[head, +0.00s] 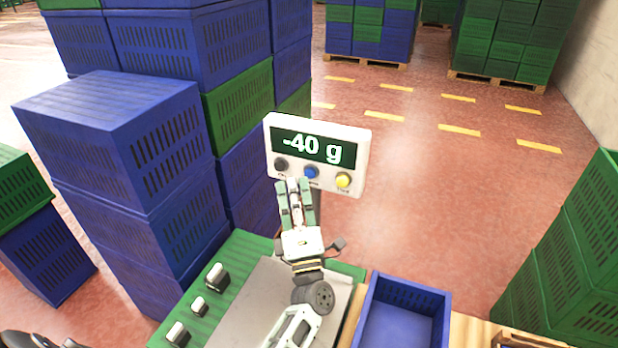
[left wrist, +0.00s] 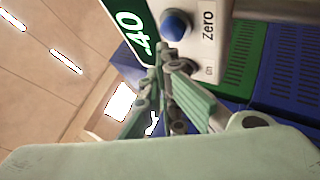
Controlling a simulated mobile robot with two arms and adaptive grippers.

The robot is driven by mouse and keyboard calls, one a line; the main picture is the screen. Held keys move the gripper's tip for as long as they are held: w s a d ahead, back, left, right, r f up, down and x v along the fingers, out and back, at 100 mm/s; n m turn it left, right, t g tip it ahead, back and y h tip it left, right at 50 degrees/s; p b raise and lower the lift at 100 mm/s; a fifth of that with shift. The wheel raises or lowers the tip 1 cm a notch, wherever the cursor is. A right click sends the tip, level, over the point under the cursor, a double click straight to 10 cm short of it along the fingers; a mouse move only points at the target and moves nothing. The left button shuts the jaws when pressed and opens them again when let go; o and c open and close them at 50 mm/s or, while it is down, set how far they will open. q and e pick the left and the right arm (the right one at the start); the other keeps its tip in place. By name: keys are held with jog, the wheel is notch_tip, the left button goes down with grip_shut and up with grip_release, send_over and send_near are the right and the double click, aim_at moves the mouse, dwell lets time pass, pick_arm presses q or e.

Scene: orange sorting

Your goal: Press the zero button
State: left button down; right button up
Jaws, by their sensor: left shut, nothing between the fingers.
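The scale's white display box (head: 357,140) reads "-40 g" in the head view. Its lower edge carries a dark button (head: 281,164), a blue button (head: 311,172) and a yellow button (head: 343,180). In the left wrist view the blue button (left wrist: 177,25) has the label "Zero" beside it. My left gripper (head: 293,182) is shut and empty, with its fingertips just below the dark and blue buttons. In the left wrist view its fingertips (left wrist: 168,58) are close to the panel near the blue button; I cannot tell whether they touch it. My right gripper is not in view.
The scale's grey plate (head: 240,300) lies under my left arm. A blue crate (head: 447,310) stands to its right. Stacked blue crates (head: 110,130) rise close on the left, and green crates (head: 590,240) stand at the right. The red floor behind the display is open.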

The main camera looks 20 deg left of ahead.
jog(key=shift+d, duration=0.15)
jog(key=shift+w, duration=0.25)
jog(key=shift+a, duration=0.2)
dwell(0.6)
pick_arm(q)
jog(key=shift+w, duration=0.15)
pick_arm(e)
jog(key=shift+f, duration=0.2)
pick_arm(q)
jog(key=shift+w+b, duration=0.3)
jog(key=shift+b, duration=0.05)
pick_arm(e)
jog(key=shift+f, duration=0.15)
pick_arm(q)
jog(key=shift+w+b, duration=0.4)
jog(key=shift+w, duration=0.15)
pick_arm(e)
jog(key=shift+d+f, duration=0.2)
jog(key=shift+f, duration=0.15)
pick_arm(q)
jog(key=shift+s, duration=0.1)
jog(key=shift+s+p, duration=0.45)
jog(key=shift+s, duration=0.5)
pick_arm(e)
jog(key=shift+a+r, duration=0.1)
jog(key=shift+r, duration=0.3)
